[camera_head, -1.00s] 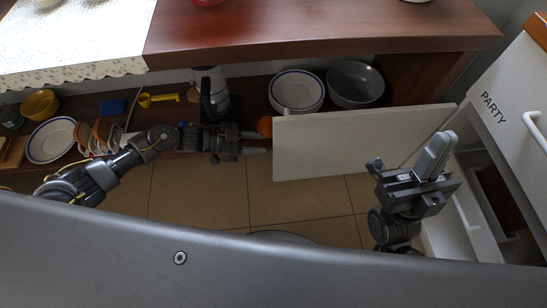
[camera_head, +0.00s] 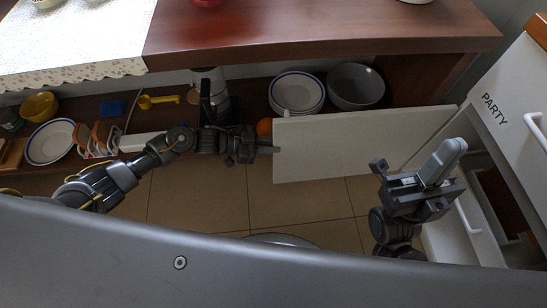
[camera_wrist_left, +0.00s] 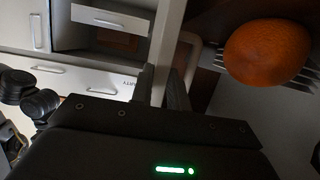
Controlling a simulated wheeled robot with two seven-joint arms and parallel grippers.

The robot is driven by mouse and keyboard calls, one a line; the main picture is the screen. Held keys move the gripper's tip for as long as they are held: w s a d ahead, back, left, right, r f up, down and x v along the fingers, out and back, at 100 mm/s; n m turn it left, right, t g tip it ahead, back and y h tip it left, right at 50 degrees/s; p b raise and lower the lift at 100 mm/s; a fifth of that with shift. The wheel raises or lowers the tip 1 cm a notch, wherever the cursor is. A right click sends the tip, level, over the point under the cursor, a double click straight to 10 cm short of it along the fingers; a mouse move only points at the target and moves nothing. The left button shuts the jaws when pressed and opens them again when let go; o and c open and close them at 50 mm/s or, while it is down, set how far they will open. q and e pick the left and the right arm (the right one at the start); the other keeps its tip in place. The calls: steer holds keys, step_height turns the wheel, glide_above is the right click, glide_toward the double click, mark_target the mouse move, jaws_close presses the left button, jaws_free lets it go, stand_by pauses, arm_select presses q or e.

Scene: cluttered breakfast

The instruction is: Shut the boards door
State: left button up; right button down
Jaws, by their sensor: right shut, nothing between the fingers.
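The boards door looks to be the white panel (camera_head: 345,145) standing open in the middle right of the head view, below the counter. No label shows on it. My left gripper (camera_head: 273,149) is at the panel's left end, its fingertips at that edge. In the left wrist view, the fingers (camera_wrist_left: 162,88) are apart, with a pale strip, likely the door's edge, running up from between them. I cannot tell whether they touch it. My right gripper (camera_head: 415,172) is shut and empty, in front of the panel's right part.
An orange (camera_head: 265,127) lies close behind my left gripper. Bowls (camera_head: 296,92), a grey bowl (camera_head: 356,86) and a coffee maker (camera_head: 212,92) stand on the shelf. A PARTY drawer (camera_head: 505,118) is at the right. Tiled floor is clear below the panel.

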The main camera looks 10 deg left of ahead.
arm_select(q)
steer(key=shift+c, duration=0.4)
steer(key=shift+s+d+r+p, duration=0.1)
steer(key=shift+s+d+p, duration=0.05)
steer(key=shift+s+p, duration=0.35)
steer(key=shift+s+d+p, duration=0.15)
steer(key=shift+s+p, duration=0.2)
steer(key=shift+s, duration=0.15)
steer(key=shift+s+d+p, duration=0.25)
steer(key=shift+s+p, duration=0.15)
steer(key=shift+s, duration=0.25)
steer(key=shift+s+d+p, duration=0.2)
steer(key=shift+s+p, duration=0.25)
steer(key=shift+s, duration=0.15)
steer(key=shift+s+d+p, duration=0.25)
steer(key=shift+s+p, duration=0.15)
steer(key=shift+s, duration=0.25)
steer(key=shift+o, duration=0.2)
steer(key=shift+s+d, duration=0.1)
steer(key=shift+s, duration=0.3)
